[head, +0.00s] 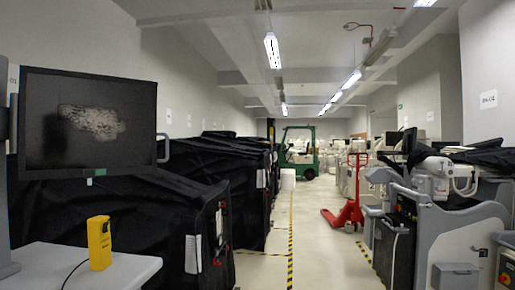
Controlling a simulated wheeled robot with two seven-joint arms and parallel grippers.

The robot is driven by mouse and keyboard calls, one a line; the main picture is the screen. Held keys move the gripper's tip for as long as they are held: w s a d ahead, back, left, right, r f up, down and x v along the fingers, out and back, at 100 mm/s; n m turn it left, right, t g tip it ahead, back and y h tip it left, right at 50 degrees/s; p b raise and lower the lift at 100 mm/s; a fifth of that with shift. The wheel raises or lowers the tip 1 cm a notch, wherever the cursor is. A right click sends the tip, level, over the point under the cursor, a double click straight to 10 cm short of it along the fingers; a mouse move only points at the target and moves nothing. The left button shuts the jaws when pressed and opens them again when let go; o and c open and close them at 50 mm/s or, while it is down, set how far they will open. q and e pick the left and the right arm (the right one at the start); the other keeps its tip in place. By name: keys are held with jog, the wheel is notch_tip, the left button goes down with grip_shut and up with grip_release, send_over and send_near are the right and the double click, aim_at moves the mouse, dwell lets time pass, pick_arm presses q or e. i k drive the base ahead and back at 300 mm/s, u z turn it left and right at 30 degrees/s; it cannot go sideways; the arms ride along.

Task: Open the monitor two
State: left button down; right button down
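A large monitor (88,160) with a dark frame stands at the left, close to me. Its screen is dark with a pale, speckled patch in the middle. A grey handle (163,148) sticks out at its right side. A smaller dark screen-like panel (409,141) sits on top of the equipment at the right. I see no label that tells which one is monitor two. Neither of my grippers is in view.
A yellow box (99,243) stands on a white surface (125,272) below the monitor. Black-covered carts (185,215) line the left, grey equipment (440,240) the right. The aisle (320,255) between is clear up to a red pallet jack (350,205) and green forklift (300,155).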

aim_at(63, 124)
jog(key=z, duration=0.1)
jog(key=i, duration=1.3)
jog(key=u, duration=2.2)
